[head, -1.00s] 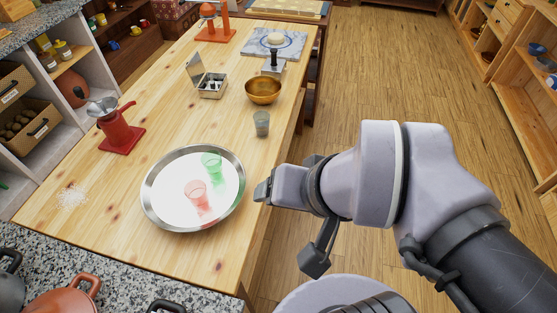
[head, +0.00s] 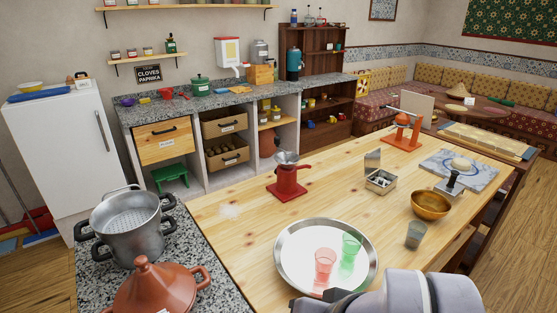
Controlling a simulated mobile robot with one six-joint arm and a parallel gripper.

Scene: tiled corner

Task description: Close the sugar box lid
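The small metal box that looks like the sugar box (head: 381,182) stands on the wooden table, right of centre. Its lid (head: 372,160) stands up, open, at the back left side, and small light and dark bits show inside. My gripper (head: 325,297) is at the bottom edge of the head view, by the near rim of the round tray and well short of the box. Its fingers show only in part, so I cannot tell whether they are apart. I see nothing held in it.
The round metal tray (head: 285,272) bears a red glass (head: 325,264) and a green glass (head: 350,248). A brass bowl (head: 430,205) and a grey glass (head: 415,235) stand right of the box. A red grinder (head: 287,180) stands left. Bare table lies between tray and box.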

